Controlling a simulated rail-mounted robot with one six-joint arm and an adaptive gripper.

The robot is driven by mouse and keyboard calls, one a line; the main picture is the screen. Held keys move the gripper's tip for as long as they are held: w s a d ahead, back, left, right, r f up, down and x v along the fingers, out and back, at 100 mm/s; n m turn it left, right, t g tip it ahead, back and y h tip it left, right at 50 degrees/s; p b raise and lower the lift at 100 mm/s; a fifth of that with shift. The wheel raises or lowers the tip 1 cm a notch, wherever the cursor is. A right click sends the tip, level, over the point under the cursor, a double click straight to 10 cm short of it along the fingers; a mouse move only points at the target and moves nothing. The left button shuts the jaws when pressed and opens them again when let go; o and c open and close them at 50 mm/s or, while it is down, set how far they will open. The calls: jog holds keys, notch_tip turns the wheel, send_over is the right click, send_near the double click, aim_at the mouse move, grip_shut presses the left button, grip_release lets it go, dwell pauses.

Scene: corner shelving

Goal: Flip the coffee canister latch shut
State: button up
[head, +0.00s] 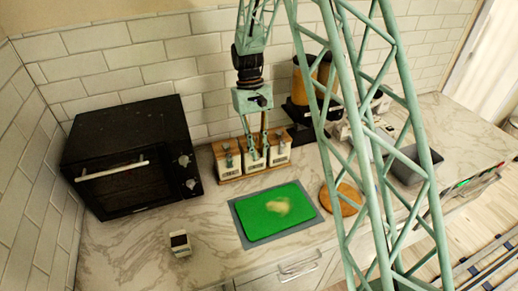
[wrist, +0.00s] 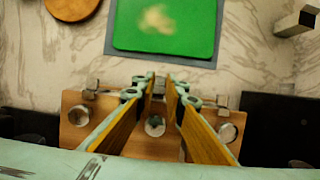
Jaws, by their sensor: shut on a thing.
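The labels are too small to read, so I cannot tell which says coffee. My gripper (head: 258,154) points down at the middle canister. In the wrist view, my gripper (wrist: 162,84) has its fingertips close together at that canister's front edge, around its latch, which they mostly hide. The middle lid's round knob (wrist: 154,126) shows between the fingers. The latch's angle cannot be seen.
A black toaster oven (head: 130,155) stands left of the rack (head: 228,178), a coffee maker (head: 303,112) behind right. A green board (head: 270,215) lies in front, with a round wooden board (head: 341,199) to its right. A small white-and-black block (head: 180,243) sits front left.

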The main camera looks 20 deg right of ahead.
jog(key=shift+w+g+p, duration=0.3)
jog(key=shift+g+p, duration=0.2)
jog(key=shift+p, duration=0.25)
jog(key=o, duration=0.8)
jog(key=shift+o, duration=0.2)
jog(key=shift+r, duration=0.15)
jog(key=shift+v, duration=5.95)
